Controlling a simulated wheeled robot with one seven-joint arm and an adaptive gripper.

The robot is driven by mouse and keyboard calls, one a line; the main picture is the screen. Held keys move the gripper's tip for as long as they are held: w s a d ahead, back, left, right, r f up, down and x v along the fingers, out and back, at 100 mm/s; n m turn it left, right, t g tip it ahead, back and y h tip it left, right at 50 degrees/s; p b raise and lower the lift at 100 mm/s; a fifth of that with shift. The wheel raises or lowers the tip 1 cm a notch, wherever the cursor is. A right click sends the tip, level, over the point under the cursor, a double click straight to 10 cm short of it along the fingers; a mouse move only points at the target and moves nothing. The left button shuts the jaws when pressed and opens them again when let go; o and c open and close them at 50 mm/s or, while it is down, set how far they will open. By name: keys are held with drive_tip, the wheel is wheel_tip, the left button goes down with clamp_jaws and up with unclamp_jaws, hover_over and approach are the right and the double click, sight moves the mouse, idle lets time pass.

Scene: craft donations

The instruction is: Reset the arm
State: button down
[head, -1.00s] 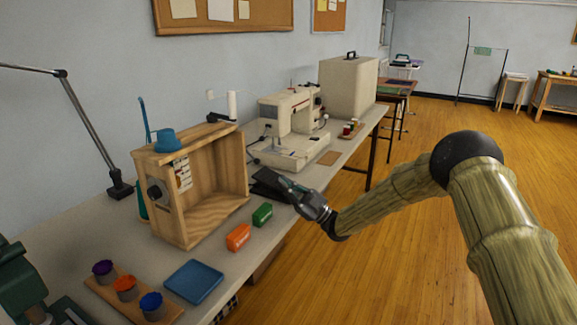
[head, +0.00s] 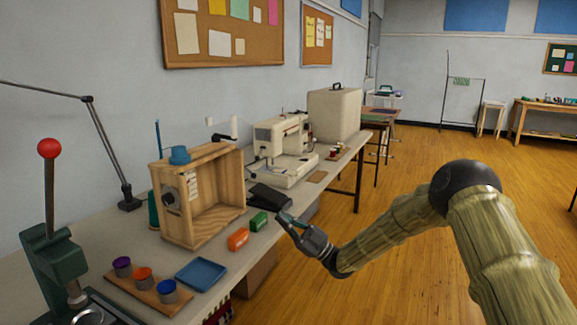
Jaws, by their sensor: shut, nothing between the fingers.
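My gripper (head: 284,219) is at the end of my arm (head: 395,232), just off the front edge of the long table (head: 215,250). It is shut and holds nothing. A green block (head: 258,221) and an orange block (head: 238,239) lie on the table to the left of the gripper. A dark flat item (head: 268,197) lies behind the fingertips. An open wooden box (head: 220,222) stands on the table further left.
A blue tray (head: 201,274) and a wooden strip with purple, orange and blue pots (head: 142,273) lie near. A green press with a red knob (head: 50,149) stands at left. A sewing machine (head: 283,140) and pale case (head: 333,115) stand further back. Floor at right (head: 400,165) is open.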

drive_tip(key=s+f+m+t+h, duration=0.25)
drive_tip(key=f+m+h, duration=0.25)
drive_tip(key=f, duration=0.5)
drive_tip(key=s+f+m+t+h, duration=0.2)
drive_tip(key=f+m+t+h, duration=0.3)
drive_tip(key=f, duration=0.6)
drive_tip(key=s+d+f+m+g+h, duration=0.3)
drive_tip(key=s+d+f+m+h, duration=0.15)
drive_tip(key=s+f, duration=0.5)
drive_tip(key=s+d+f+m+g+h, duration=0.3)
drive_tip(key=s+d+f+g, duration=0.15)
drive_tip(key=s+f, duration=0.5)
drive_tip(key=s+d+f+m+g+h, duration=0.25)
drive_tip(key=s+d, duration=0.25)
drive_tip(key=s, duration=0.7)
drive_tip(key=s+d+f+m+g+h, duration=0.1)
drive_tip(key=s+d+g+h, duration=0.3)
drive_tip(key=s, duration=0.7)
drive_tip(key=s+d+f+m+g, duration=0.1)
drive_tip(key=s+d, duration=0.5)
drive_tip(key=s, duration=0.6)
wheel_tip(320, 180, up, 15)
drive_tip(key=p, duration=1.5)
drive_tip(key=shift+w+d, duration=0.2)
drive_tip(key=shift+w, duration=0.15)
